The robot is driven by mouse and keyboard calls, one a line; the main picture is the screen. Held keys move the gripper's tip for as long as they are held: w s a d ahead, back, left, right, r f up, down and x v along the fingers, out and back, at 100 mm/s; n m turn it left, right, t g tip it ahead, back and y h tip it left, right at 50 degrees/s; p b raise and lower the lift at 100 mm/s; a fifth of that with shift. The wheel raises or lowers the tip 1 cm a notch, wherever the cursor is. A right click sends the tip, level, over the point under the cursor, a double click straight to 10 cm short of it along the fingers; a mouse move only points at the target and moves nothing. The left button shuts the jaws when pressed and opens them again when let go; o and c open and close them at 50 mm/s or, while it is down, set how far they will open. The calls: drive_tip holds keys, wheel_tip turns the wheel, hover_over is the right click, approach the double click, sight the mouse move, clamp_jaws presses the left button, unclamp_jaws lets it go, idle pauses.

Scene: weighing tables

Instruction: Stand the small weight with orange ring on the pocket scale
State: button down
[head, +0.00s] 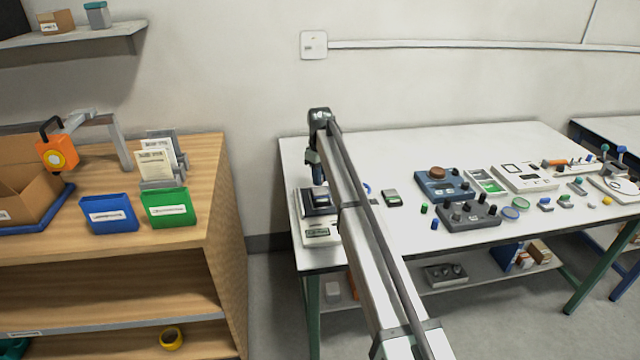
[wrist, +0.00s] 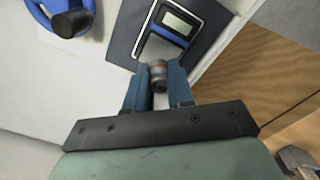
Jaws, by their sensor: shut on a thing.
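The weight is right by the near edge of a small blue device with a grey display, which looks like the pocket scale (wrist: 163,36). Whether the weight touches it cannot be told. In the head view the pocket scale (head: 320,196) sits on the dark top of a white bench scale (head: 318,240) at the table's left end. My arm hides part of this area, and the weight cannot be made out there.
A blue ring-shaped thing with a black knob (wrist: 70,18) lies beside the bench scale. A small green-and-grey device (head: 391,197) stands right of my arm. Several instruments, including a blue scale (head: 440,187), crowd the table's right. A wooden shelf (head: 228,200) stands to the left.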

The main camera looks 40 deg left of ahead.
drive_tip(key=shift+f, duration=1.35)
drive_tip(key=shift+f, duration=0.1)
drive_tip(key=c, duration=1)
unclamp_jaws()
wheel_tip(320, 180, up, 12)
drive_tip(key=shift+r, duration=0.15)
